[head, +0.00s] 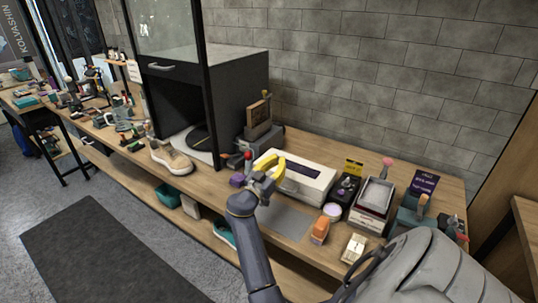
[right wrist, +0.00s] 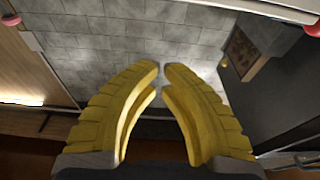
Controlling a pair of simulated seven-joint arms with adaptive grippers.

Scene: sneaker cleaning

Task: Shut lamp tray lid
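The lamp tray seems to be the white box (head: 306,184) with a dark panel on top, on the bench in the head view. Its lid position is hard to make out, as my right gripper covers its left end. My right gripper (head: 272,166) has yellow fingers and is in front of the box's left part; contact cannot be told. In the right wrist view its fingertips (right wrist: 162,66) curve in close together, with a slim gap and nothing held. My left gripper is not in view.
A beige sneaker (head: 171,159) stands left by the dark cabinet (head: 232,100). Right of the box are a purple-lidded jar (head: 332,210), an orange item (head: 320,230) and a white tray box (head: 373,199). A grey mat (head: 284,222) lies in front.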

